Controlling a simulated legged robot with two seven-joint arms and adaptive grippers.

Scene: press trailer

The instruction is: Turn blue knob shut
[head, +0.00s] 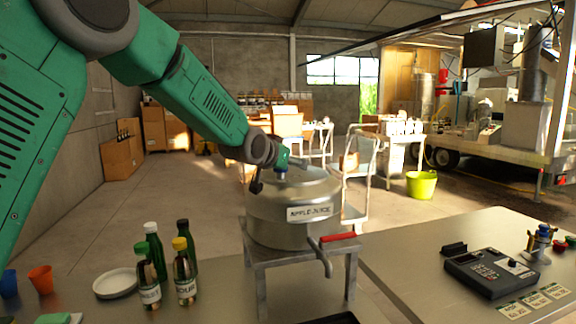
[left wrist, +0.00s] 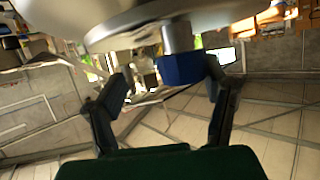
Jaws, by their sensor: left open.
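The blue knob (left wrist: 184,68) sits on a short metal stem in the left wrist view. The pot is labelled apple juice. My left gripper (head: 268,178) is at the pot's top, left of the lid's middle. In the left wrist view its fingers (left wrist: 168,80) are spread apart, with the knob between them in the picture, nearer the right finger. I cannot tell whether they touch it. My right gripper is not seen.
The pot stands on a metal stand, with a red-handled tap (head: 338,238) at its front. Small bottles (head: 185,272), a white plate (head: 118,283) and an orange cup (head: 41,279) stand left. A keypad device (head: 490,272) and a blue-topped fitting (head: 540,242) are on the right table.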

